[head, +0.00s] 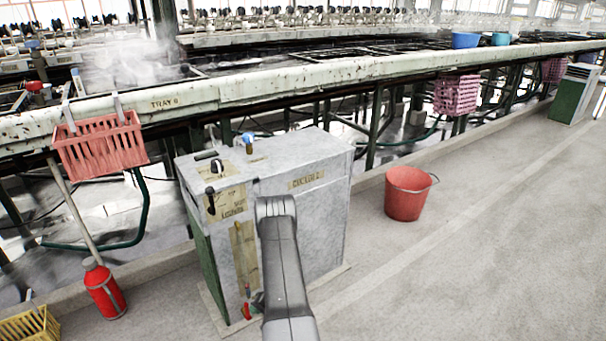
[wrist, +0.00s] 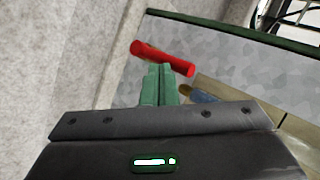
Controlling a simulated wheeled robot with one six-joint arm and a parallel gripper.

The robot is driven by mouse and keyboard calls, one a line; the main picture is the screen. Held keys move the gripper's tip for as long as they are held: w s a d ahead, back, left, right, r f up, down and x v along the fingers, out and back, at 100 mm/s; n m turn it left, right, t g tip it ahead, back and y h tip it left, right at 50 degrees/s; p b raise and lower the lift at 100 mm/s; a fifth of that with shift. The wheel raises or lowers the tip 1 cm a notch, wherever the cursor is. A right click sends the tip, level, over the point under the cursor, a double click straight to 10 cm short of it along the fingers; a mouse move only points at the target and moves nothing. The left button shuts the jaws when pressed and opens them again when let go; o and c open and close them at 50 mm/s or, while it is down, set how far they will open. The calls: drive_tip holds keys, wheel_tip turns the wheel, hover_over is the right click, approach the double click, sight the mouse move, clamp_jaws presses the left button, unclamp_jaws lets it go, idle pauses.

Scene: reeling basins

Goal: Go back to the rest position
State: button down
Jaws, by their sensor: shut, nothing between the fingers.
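My gripper (wrist: 160,72) shows in the wrist view with its green fingers together and nothing between them. A red bar-shaped handle (wrist: 163,58) lies across the view just beyond the fingertips; I cannot tell whether they touch. In the head view my grey arm stands in front of the grey cabinet (head: 318,215) and hides part of its front. A small red handle (head: 246,311) shows low on the cabinet, left of my arm. My gripper is mostly hidden behind the arm there.
A red bucket (head: 408,192) stands on the floor right of the cabinet. A red extinguisher (head: 104,290) and a yellow crate (head: 30,325) are at left. A red basket (head: 100,146) hangs on the long tray edge (head: 230,92).

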drive_tip(key=s+d+r+p, duration=0.1)
drive_tip(key=d+r+p, duration=0.1)
drive_tip(key=d, duration=0.4)
drive_tip(key=s+d+r+y+p, duration=0.1)
drive_tip(key=s+d+r+p, duration=0.1)
drive_tip(key=d, duration=0.4)
drive_tip(key=shift+s+d+r+m+g, duration=0.25)
drive_tip(key=shift+d+r+m+g, duration=0.1)
drive_tip(key=shift+r, duration=0.2)
drive_tip(key=shift+d, duration=0.1)
